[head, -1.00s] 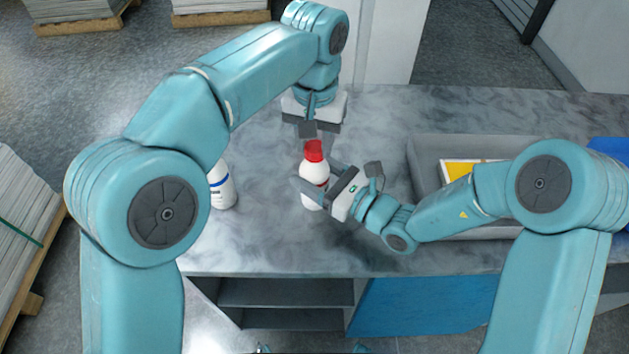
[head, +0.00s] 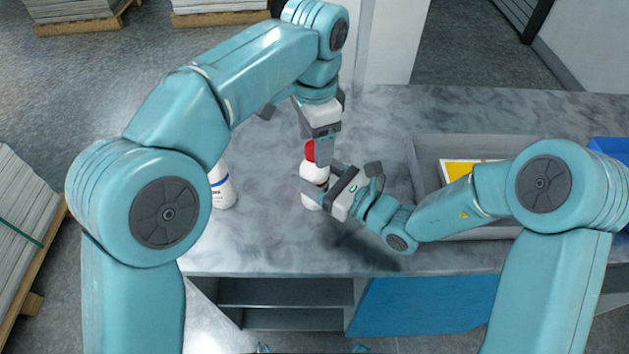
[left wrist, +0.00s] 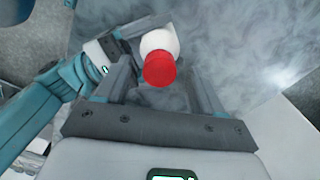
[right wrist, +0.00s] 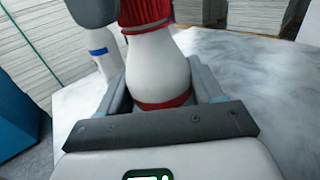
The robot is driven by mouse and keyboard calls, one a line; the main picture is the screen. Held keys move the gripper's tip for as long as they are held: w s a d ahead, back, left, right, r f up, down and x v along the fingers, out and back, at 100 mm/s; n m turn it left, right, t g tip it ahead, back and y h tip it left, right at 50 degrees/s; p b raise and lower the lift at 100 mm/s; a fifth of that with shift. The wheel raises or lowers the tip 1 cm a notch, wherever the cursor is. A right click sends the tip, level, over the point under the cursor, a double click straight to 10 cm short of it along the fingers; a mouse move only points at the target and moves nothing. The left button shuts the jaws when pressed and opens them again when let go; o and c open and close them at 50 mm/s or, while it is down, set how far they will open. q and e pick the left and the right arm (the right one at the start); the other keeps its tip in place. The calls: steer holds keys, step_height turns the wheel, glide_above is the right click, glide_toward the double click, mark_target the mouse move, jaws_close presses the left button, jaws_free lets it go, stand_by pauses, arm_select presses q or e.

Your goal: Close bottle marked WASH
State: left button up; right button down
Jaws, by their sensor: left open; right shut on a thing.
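A white bottle with a red cap (head: 309,150) stands on the marbled counter; no wording on it is readable. My right gripper (head: 318,185) is shut around its white body (right wrist: 158,70) from the right. In the right wrist view the ribbed red cap (right wrist: 145,10) sits at the bottle's neck, its top cut off by the frame. My left gripper (head: 314,148) is above the bottle, pointing down. In the left wrist view its fingers are open on either side of the red cap (left wrist: 160,69); whether they touch it cannot be told.
A second white bottle with a blue band (head: 221,187) stands to the left, partly behind my left arm. A grey tray (head: 425,150) with a yellow-edged item (head: 456,170) lies to the right. The counter (head: 390,110) behind the bottle is clear.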

arm_select(q)
step_height(320, 180, up, 7)
stand_by(0.4)
arm_select(e)
steer(key=shift+c, duration=0.4)
jaws_free()
arm_select(q)
steer(key=shift+f, duration=0.1)
arm_select(e)
steer(key=shift+s+d, duration=0.15)
steer(key=shift+d, duration=0.1)
arm_select(q)
step_height(320, 180, down, 3)
steer(key=b, duration=0.2)
steer(key=shift+r+b, duration=0.2)
steer(key=shift+b, duration=0.2)
arm_select(e)
steer(key=v, duration=1.5)
steer(key=shift+s+d, duration=0.25)
